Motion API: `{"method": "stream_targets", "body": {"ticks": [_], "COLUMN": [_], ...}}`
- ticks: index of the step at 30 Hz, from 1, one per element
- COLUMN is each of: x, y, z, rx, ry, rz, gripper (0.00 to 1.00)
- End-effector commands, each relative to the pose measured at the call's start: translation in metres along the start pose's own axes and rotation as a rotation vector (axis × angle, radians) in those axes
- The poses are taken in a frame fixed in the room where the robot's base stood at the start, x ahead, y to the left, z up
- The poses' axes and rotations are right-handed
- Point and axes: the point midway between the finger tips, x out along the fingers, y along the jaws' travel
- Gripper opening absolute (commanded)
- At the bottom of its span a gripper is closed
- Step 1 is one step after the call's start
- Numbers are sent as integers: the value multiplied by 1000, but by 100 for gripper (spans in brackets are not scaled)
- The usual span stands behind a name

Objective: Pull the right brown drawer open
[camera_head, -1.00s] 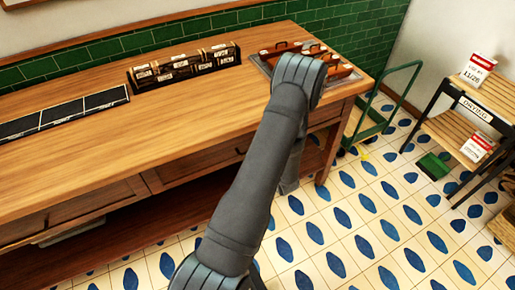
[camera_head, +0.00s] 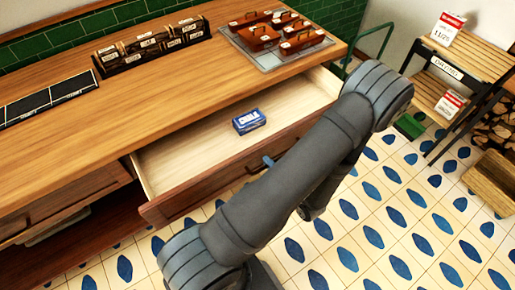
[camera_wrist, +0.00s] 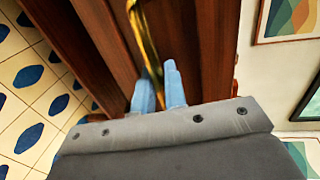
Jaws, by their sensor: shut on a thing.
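The right brown drawer (camera_head: 195,193) stands well out from under the wooden worktop, its pale inside showing. A small blue box marked "CHALK" (camera_head: 248,121) lies in it. My gripper (camera_head: 268,160) is at the middle of the drawer front, mostly hidden behind my arm in the head view. In the wrist view, the two light blue fingers of my gripper (camera_wrist: 159,88) are closed around the brass handle (camera_wrist: 148,45) on the drawer front (camera_wrist: 112,35).
The worktop (camera_head: 150,105) carries a row of labelled dark boxes (camera_head: 150,46) and a tray with several small brown cases (camera_head: 285,35). The tiled floor (camera_head: 375,215) in front is clear.

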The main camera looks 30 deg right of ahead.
Motion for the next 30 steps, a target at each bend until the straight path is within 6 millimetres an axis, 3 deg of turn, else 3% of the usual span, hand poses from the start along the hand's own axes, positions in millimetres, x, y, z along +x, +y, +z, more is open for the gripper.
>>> {"method": "stream_targets", "body": {"ticks": [6, 15, 21, 30], "x": [-57, -117, -141, -152], "y": [11, 24, 28, 31], "z": [-1, -1, 0, -1], "rx": [1, -1, -1, -1], "ry": [7, 5, 2, 0], "rz": [-1, 0, -1, -1], "gripper": [0, 0, 0, 0]}}
